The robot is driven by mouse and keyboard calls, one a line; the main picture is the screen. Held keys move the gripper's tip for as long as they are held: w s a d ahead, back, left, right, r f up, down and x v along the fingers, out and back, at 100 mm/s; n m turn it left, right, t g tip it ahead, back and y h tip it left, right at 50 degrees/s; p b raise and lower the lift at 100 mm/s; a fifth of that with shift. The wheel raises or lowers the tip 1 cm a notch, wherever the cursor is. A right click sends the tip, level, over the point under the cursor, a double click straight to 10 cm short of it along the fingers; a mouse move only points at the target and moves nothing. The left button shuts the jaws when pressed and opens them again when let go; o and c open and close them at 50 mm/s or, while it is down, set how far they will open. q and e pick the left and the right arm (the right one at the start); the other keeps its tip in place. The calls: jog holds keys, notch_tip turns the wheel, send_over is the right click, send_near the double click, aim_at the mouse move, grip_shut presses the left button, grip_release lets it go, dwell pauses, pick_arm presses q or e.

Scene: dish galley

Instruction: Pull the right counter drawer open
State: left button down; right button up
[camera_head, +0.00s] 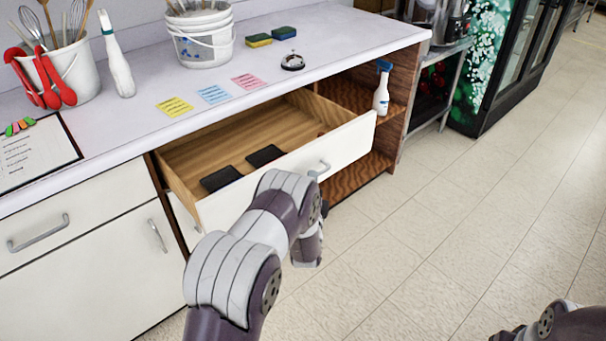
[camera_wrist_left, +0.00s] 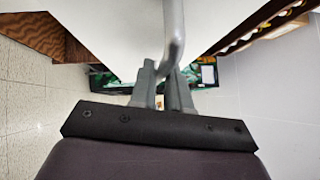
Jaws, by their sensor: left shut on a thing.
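The right counter drawer (camera_head: 352,146) is pulled well out, with its wooden inside showing below the counter top. Two dark flat items (camera_head: 265,156) lie in it. Its metal bar handle (camera_head: 319,168) shows on the white front, partly behind my left arm. In the left wrist view, the handle (camera_wrist_left: 174,35) comes down between the fingers of my left gripper (camera_wrist_left: 163,82), which is shut on it. In the head view my arm hides the left fingers. My right gripper is not in view; only part of my right arm shows at the lower right.
The counter top (camera_head: 330,40) holds a utensil bucket (camera_head: 75,75), white buckets (camera_head: 203,40), sponges (camera_head: 258,40), a bell (camera_head: 292,62) and sticky notes (camera_head: 212,94). A spray bottle (camera_head: 381,90) stands on the open shelf just beyond the drawer. The tiled floor (camera_head: 450,220) to the right is clear.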

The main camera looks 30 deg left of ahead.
pick_arm(q)
jog(key=shift+s+d, duration=0.2)
jog(key=shift+d, duration=0.15)
jog(key=c, duration=1.2)
grip_release()
jog(key=shift+o, duration=0.2)
jog(key=v, duration=1.2)
jog(key=shift+s+p, duration=0.3)
jog(key=shift+p, duration=0.1)
jog(key=shift+d+f, duration=0.15)
jog(key=shift+f, duration=0.05)
